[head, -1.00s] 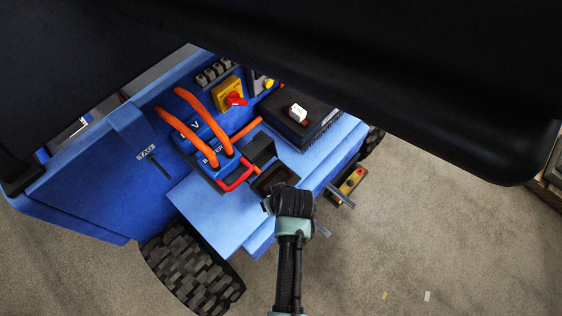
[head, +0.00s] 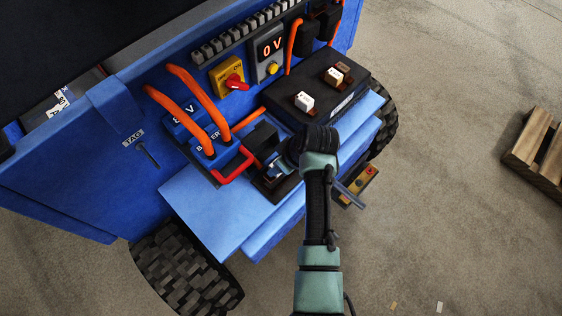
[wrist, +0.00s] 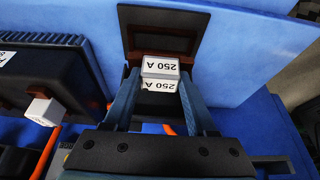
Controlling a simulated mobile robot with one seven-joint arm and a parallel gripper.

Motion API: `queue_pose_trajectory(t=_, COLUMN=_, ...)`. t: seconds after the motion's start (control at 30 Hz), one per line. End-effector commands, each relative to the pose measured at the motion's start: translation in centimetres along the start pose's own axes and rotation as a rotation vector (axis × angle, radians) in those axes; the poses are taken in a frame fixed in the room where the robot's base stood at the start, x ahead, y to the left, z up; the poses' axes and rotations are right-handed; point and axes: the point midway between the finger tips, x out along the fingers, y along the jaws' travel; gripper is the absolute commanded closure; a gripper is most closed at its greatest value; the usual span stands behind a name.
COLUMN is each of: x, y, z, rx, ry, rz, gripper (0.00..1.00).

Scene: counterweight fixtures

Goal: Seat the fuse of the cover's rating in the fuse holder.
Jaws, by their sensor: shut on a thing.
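A white fuse marked "250 A" (wrist: 160,84) is between the two fingers of my gripper (wrist: 160,74) in the wrist view, and the gripper is shut on it. In the head view my gripper (head: 274,170) is over the fuse holder (head: 287,187), which is dark and open-topped. The holder's dark frame (wrist: 187,19) with a reddish-brown inside lies just beyond the fuse in the wrist view. I cannot tell whether the fuse touches the holder. A black upright piece (head: 262,137), possibly its cover, stands behind; no rating is readable on it.
Two more white-topped fuses (head: 304,101) (head: 334,75) sit on a black box (head: 285,114) to the right.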

Motion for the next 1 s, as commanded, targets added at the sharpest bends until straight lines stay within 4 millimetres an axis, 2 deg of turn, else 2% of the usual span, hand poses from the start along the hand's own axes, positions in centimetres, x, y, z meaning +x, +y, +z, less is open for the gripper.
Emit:
queue_pose_trajectory(t=0.03, x=1.03, y=0.09, z=0.41, rx=0.000, ry=0.002, rz=0.002, gripper=0.83)
queue_pose_trajectory(t=0.2, x=1.78, y=0.12, z=0.73, rx=0.001, ry=0.002, rz=0.003, gripper=0.83)
queue_pose_trajectory(t=1.0, x=1.62, y=0.07, z=0.84, rx=0.000, ry=0.002, rz=0.003, gripper=0.83)
